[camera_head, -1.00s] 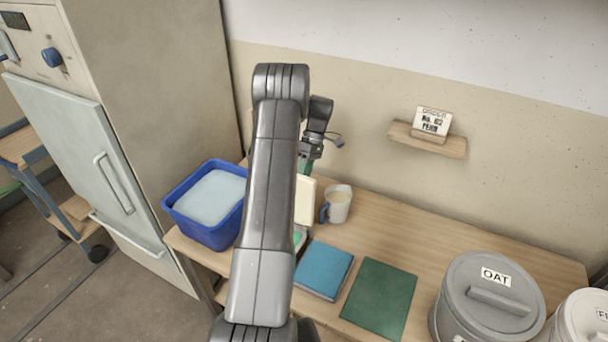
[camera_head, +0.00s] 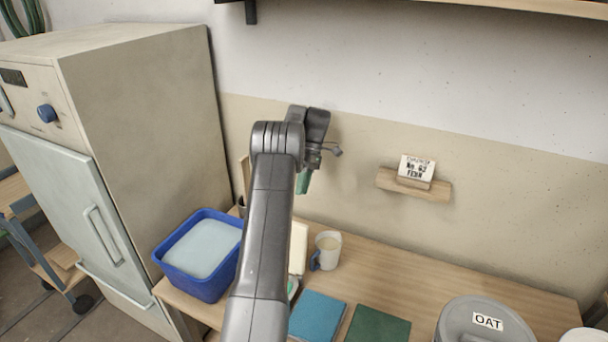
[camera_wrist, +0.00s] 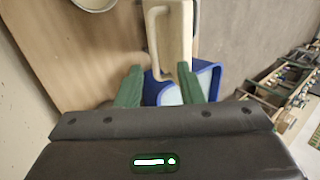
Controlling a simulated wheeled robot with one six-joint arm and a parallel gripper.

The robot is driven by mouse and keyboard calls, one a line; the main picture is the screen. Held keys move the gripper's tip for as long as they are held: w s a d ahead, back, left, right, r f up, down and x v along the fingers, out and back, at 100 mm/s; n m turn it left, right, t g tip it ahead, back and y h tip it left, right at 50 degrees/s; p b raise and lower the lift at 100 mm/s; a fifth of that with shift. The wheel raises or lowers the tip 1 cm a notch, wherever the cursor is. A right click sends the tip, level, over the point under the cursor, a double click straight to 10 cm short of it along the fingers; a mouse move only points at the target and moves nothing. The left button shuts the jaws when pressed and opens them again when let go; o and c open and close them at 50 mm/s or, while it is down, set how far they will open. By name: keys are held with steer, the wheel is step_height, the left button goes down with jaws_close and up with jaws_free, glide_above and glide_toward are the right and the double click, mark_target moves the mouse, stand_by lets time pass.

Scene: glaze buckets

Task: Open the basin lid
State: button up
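A cream panel (camera_head: 299,245), which looks like the basin lid, stands about upright on the wooden table, partly behind my arm. In the wrist view the cream panel (camera_wrist: 178,35) shows a bar handle (camera_wrist: 156,42) on one side. A small patch of pale and green at its foot shows beside my arm; the basin under it is mostly hidden. My gripper (camera_head: 304,181) is above the panel, apart from it. In the wrist view its green fingers (camera_wrist: 160,88) are spread, with nothing held between them.
A blue tub (camera_head: 200,285) with a pale blue surface is at the table's left end, next to a kiln-like cabinet (camera_head: 125,130). A mug (camera_head: 328,250), a blue book (camera_head: 318,316), a green mat (camera_head: 378,326) and a grey OAT bin (camera_head: 480,318) stand to the right. A small wall shelf (camera_head: 425,188) holds a card.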

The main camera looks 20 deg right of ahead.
steer(key=shift+p+v, duration=0.8)
steer(key=shift+p, duration=0.3)
